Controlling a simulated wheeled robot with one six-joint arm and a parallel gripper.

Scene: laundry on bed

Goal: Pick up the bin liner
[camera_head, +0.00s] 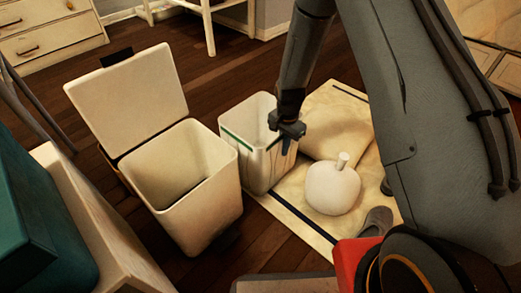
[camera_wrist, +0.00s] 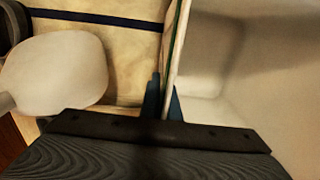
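The bin liner appears to be the white, open-topped rectangular container (camera_head: 265,165) with a green stripe near its rim, upright in the middle of the head view. My gripper (camera_head: 287,145) points down at its right-hand wall. In the wrist view, my gripper's two dark fingers (camera_wrist: 164,95) lie on either side of the thin wall, one inside and one outside, close against it. The pale inside of the container (camera_wrist: 230,70) fills the right of that view and looks empty. Whether its base is off the floor I cannot tell.
A cream bin (camera_head: 195,200) with its lid (camera_head: 130,100) open stands left of the container. A white knotted bag (camera_head: 332,188) sits on a cream mat (camera_head: 298,219) at right, with a cushion-like form (camera_head: 325,120) behind. A teal box (camera_head: 40,225) is at lower left.

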